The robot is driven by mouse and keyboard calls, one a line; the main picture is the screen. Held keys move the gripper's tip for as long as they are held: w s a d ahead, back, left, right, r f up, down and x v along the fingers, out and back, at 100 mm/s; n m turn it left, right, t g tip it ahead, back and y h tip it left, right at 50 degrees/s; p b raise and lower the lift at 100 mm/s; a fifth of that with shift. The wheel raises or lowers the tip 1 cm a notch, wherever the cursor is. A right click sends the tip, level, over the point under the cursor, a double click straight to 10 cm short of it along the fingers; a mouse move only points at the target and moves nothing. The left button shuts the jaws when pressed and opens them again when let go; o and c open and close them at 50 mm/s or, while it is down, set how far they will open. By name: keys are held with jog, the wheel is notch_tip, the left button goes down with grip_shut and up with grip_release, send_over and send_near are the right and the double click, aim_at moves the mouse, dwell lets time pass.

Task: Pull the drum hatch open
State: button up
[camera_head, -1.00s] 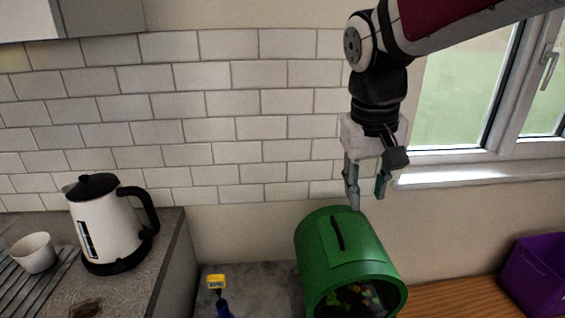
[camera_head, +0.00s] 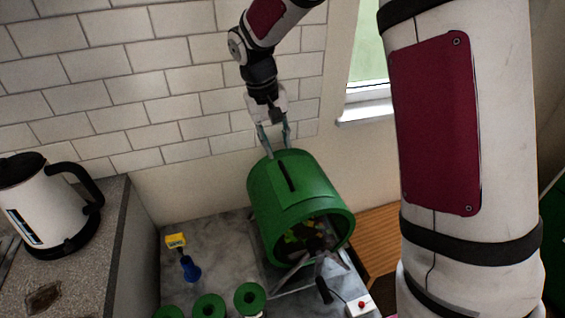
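The green drum (camera_head: 264,205) lies on its side on a stand, its open end facing front right with multicoloured pieces inside. Its hatch (camera_head: 303,186) is a slightly raised green panel on the upper side, with a dark bar handle (camera_head: 286,174) along it. The hatch looks closed. My gripper (camera_head: 277,150) points down at the drum's back upper edge, behind the handle. Its two fingers are apart with nothing visible between them. I cannot tell whether the fingertips touch the drum.
A kettle (camera_head: 48,205) stands on the left counter. A yellow-topped blue item (camera_head: 188,268) and several green-topped cylinders (camera_head: 250,298) are left of and in front of the drum. A white box with a red button (camera_head: 361,305) is at front right. My arm fills the right side.

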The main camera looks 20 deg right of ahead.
aim_at(284, 169)
jog(key=f, duration=0.2)
jog(key=d+f, duration=0.1)
jog(key=f, duration=0.4)
jog(key=shift+d+f+p, duration=0.25)
jog(key=shift+p, duration=0.1)
grip_shut()
